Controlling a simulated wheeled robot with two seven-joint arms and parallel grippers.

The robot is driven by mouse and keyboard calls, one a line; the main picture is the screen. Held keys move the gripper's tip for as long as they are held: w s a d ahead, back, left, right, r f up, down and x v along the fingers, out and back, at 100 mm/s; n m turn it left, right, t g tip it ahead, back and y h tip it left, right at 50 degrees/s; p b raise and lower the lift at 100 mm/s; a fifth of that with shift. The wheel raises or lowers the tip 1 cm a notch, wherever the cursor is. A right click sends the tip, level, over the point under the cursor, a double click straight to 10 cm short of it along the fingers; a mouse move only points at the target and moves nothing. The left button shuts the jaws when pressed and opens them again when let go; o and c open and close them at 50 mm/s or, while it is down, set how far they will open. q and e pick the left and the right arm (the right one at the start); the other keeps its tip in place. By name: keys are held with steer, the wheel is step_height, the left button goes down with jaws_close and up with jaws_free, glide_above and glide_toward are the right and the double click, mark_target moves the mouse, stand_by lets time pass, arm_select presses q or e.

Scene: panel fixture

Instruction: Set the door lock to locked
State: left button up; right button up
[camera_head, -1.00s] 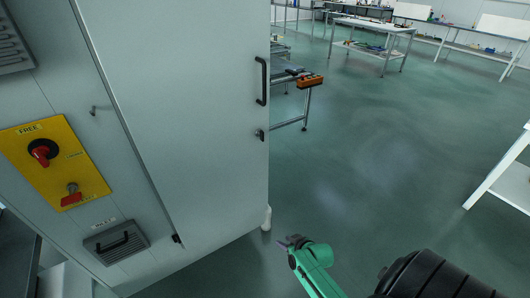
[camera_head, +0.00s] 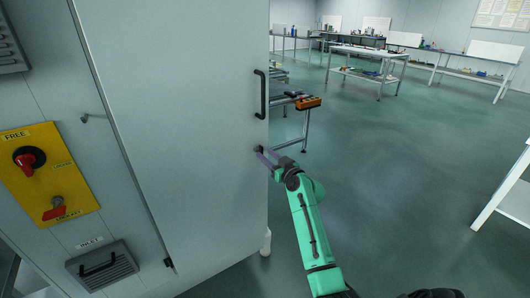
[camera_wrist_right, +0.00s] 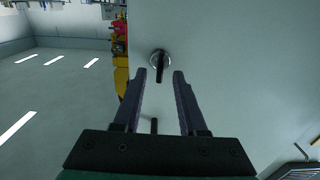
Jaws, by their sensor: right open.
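The door lock (camera_head: 258,149) is a small dark fitting near the right edge of the grey cabinet door (camera_head: 190,130), below the door handle. In the right wrist view the lock (camera_wrist_right: 160,57) is a round metal plate with a dark thumb-turn, which points down in that picture. My right gripper (camera_head: 267,158) is open beside the lock. In the right wrist view its two dark fingers (camera_wrist_right: 155,76) point at the lock, with the turn's end near the gap between their tips. It grips nothing. My left gripper is not in view.
The black door handle (camera_head: 260,94) stands out above the lock. A yellow panel (camera_head: 45,185) with red switches and a vent (camera_head: 103,268) are on the left. An orange-ended bench (camera_head: 308,103) stands behind the door edge. Open floor (camera_head: 400,180) lies to the right.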

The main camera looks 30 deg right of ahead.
steer(key=shift+w, duration=0.8)
jaws_close()
steer(key=shift+m, duration=0.3)
steer(key=shift+d+f+m+p, duration=0.15)
steer(key=shift+m+p, duration=0.75)
steer(key=shift+m, duration=3.4)
steer(key=shift+d+f+m+p, duration=0.15)
steer(key=shift+m+p, duration=0.75)
steer(key=shift+m, duration=3.4)
steer(key=shift+a, duration=0.1)
